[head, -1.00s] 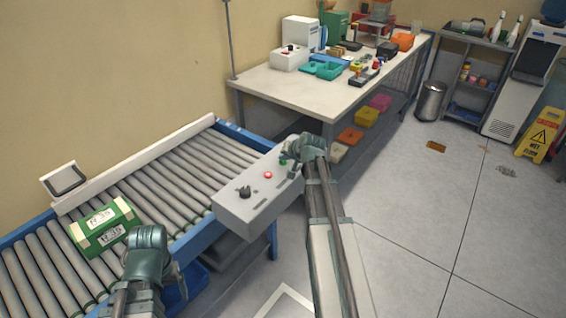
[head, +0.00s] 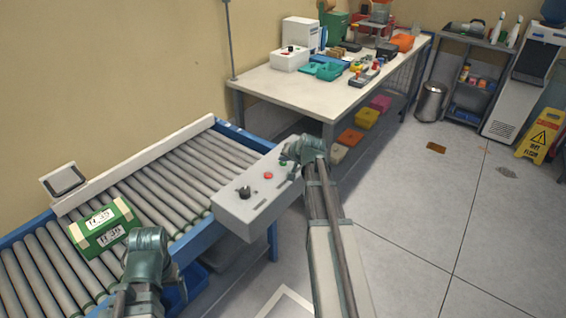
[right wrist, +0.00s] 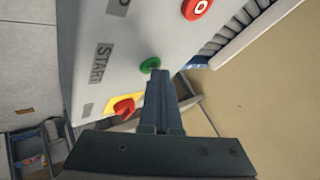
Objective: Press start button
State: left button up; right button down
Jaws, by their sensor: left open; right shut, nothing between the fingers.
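The grey control box (head: 236,214) sits at the right end of the roller conveyor. The green start button (head: 283,163) is on its top face, beside a red button (head: 268,175). In the right wrist view the green button (right wrist: 150,65) is near the printed word START, and the red button (right wrist: 196,8) is above it. My right gripper (right wrist: 155,74) is shut and empty, with its fingertips right at the green button; I cannot tell whether they touch or press it. My left gripper (head: 150,250) is open over the conveyor's front side, its fingertips largely hidden.
A black knob (head: 245,192) is on the box's near end. A red switch on a yellow plate (right wrist: 125,106) is close to my right fingers. A green carton (head: 103,228) lies on the rollers.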

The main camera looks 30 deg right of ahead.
aim_at(284, 164)
jog(key=shift+r+p, duration=0.6)
jog(key=shift+r, duration=0.1)
jog(key=shift+r, duration=0.15)
notch_tip(284, 164, up, 5)
jog(key=p, duration=0.5)
